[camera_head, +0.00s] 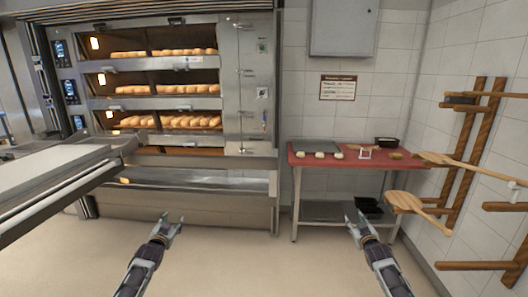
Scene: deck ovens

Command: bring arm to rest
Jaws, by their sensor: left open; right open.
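My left gripper (168,228) is low in the head view, in front of the oven's lower front panel. Its fingers are apart and nothing is between them. My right gripper (357,218) is low and right of centre, in front of the lower part of the red-topped table (375,172). Its fingers are apart and empty. Both forearms come up from the bottom edge and touch nothing that I can see.
A deck oven (180,160) with several loaves on three decks stands at the left. A loader with a flat pale top (50,172) reaches in from the left edge. Wooden peels (405,203) hang on the right wall rack. The floor between my arms is clear.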

